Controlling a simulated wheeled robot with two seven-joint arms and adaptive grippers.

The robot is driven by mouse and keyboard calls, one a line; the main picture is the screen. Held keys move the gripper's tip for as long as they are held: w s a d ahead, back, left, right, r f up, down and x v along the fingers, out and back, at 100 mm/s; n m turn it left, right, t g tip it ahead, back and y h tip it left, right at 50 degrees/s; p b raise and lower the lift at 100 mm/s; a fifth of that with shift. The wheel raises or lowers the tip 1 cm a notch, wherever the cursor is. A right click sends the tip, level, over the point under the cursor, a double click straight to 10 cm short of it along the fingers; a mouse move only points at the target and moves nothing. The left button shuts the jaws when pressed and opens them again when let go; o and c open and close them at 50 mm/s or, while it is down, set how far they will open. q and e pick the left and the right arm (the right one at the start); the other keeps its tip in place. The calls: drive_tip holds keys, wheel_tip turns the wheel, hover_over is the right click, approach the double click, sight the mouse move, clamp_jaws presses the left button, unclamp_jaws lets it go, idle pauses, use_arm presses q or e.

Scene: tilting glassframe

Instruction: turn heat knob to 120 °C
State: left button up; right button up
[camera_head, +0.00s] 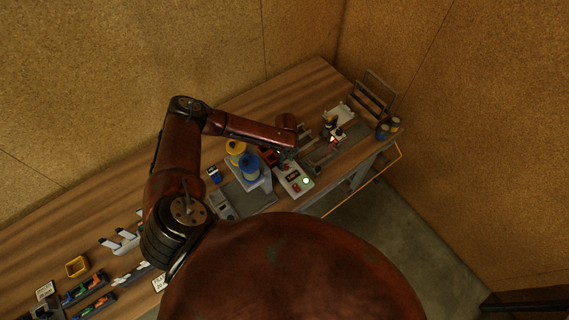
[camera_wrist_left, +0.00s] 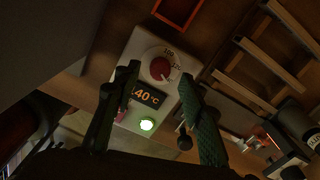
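The heat knob (camera_wrist_left: 160,68) is a round red knob on a pale control box (camera_wrist_left: 141,47), seen in the left wrist view. Numbers are printed beside it; one looks like 100. An orange display (camera_wrist_left: 150,97) below shows 40°C; a finger may hide a leading digit. A button (camera_wrist_left: 147,124) glows green. The box (camera_head: 296,184) also shows in the head view, under my left arm's end. My left gripper (camera_wrist_left: 160,84) is open, one dark finger each side of the display. The knob lies beyond the fingertips, and nothing is between them. My right gripper is not in view.
A red open tray (camera_wrist_left: 180,10) lies just beyond the box. Wooden rails (camera_wrist_left: 262,60) stand to its right.

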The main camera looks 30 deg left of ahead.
sight(286, 167)
use_arm(q)
drive_tip(key=shift+f, duration=1.4)
drive_tip(key=shift+c, duration=0.4)
clamp_jaws()
